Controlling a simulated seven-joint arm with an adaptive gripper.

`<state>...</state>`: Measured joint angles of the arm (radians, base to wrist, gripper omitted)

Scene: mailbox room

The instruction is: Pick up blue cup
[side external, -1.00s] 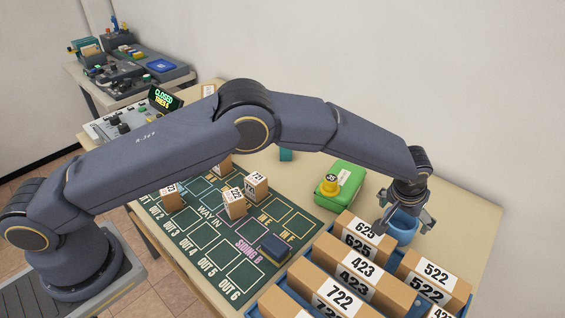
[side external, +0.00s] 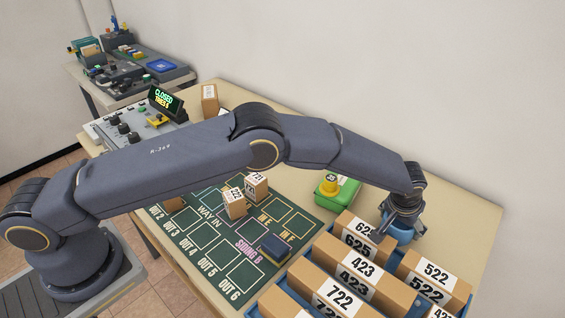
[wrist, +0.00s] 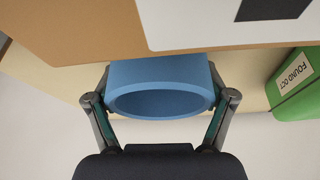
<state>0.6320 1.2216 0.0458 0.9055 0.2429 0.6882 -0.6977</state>
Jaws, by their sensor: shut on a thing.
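The blue cup (side external: 401,235) stands on the table behind the boxes, beside the numbered carton 625, partly hidden by my gripper in the side view. In the wrist view the blue cup (wrist: 160,88) shows its open rim between my two fingers. My gripper (wrist: 160,108) is shut on the cup, one finger on each side. In the side view my gripper (side external: 402,222) points down over the cup. The fingertips' contact is mostly hidden there.
Numbered cartons (side external: 365,268) sit in a blue tray close to the cup. A dark green mat (side external: 195,240) carries small blocks. Bare table lies right of the cup.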

